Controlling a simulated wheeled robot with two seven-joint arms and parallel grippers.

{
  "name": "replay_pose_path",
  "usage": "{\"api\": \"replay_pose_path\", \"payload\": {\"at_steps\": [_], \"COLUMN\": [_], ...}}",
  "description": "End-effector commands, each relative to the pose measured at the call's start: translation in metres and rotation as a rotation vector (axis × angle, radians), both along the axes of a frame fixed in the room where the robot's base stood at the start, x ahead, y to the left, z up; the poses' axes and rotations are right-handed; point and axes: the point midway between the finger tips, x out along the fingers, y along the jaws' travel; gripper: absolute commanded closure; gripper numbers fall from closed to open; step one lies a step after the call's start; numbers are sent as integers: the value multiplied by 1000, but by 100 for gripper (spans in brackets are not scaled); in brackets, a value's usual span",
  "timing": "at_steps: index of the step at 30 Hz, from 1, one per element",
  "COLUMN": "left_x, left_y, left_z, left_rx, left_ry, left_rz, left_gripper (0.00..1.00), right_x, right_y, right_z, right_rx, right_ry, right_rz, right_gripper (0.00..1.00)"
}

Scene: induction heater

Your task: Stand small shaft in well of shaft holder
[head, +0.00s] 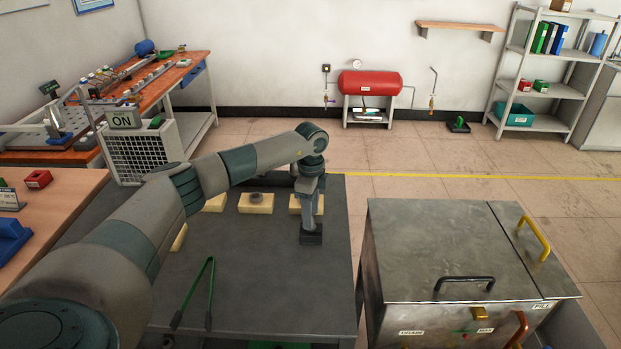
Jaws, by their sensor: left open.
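My left gripper (311,238) points down near the right edge of the dark grey table, in front of a pale yellow block (295,205). It is open; the fingers look dark and small, and I cannot tell whether anything stands between them. Several pale yellow blocks are on the table; the middle one (256,207) has a dark round piece (256,196) on it. I cannot clearly make out the small shaft, nor tell which thing is the shaft holder. My forearm hides part of the table's left side. My right gripper is out of view.
Green-handled tongs (209,290) lie on the bare front of the dark table (270,275). A metal tank with a lid (430,240) stands close to the right, with handles on top. A brown bench (60,205) is at the left.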

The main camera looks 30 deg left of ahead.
Motion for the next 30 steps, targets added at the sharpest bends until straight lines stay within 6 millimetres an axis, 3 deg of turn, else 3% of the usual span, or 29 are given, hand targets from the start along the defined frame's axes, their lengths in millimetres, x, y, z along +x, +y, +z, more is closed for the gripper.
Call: {"api": "replay_pose_path", "payload": {"at_steps": [18,24,30], "left_x": [1,1,0], "left_y": [0,0,0], "left_z": [117,140,147], "left_rx": [1,0,0], "left_ry": [-4,-3,0], "left_rz": [0,0,0], "left_gripper": [56,56,56], "right_x": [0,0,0], "right_y": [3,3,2], "right_z": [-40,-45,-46], "right_rx": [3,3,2], "right_ry": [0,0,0], "right_rz": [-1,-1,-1], "right_gripper": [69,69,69]}}
